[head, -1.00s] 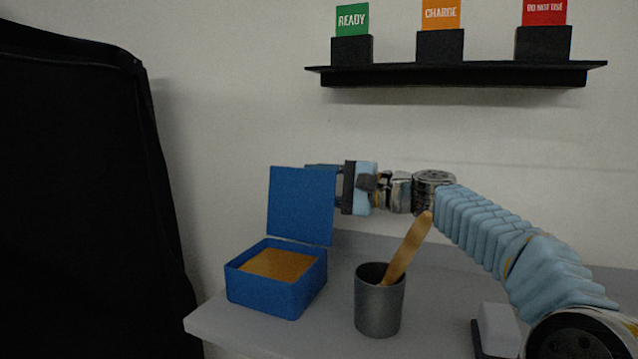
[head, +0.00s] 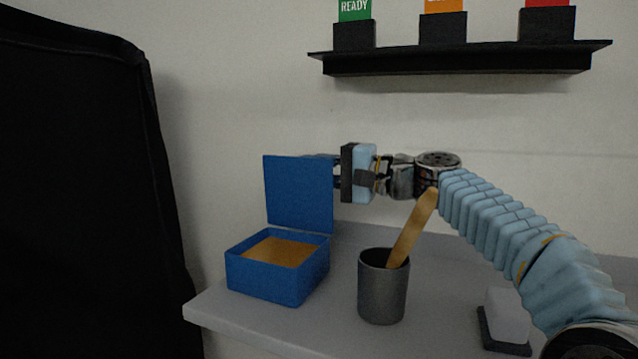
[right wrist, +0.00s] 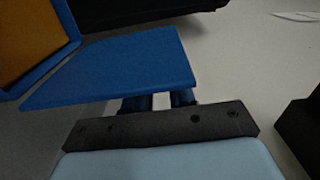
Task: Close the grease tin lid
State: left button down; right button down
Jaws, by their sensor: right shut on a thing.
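The blue square grease tin (head: 268,281) stands on the grey worktop with brown grease (head: 280,251) inside. Its blue lid (head: 298,193) stands up, open, at the tin's back edge; it also shows in the right wrist view (right wrist: 120,68). My right gripper (head: 334,169) comes in from the right at the lid's upper right edge. Its fingers pass behind the lid, which hides their tips in the head view. In the right wrist view the gripper (right wrist: 160,101) has its two fingers close together at the lid's edge, tips covered by the lid. My left gripper is not in view.
A dark grey cup (head: 382,293) with a wooden spatula (head: 411,231) stands right of the tin, below my right arm. A pale block on a dark base (head: 506,322) sits further right. A black shelf (head: 460,60) hangs above; a black covered cart (head: 90,190) is at left.

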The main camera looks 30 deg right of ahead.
jog(key=c, duration=1)
grip_release()
jog(key=shift+o, duration=0.2)
jog(key=b+v, duration=0.1)
jog(key=v, duration=1.3)
jog(key=shift+b, duration=0.4)
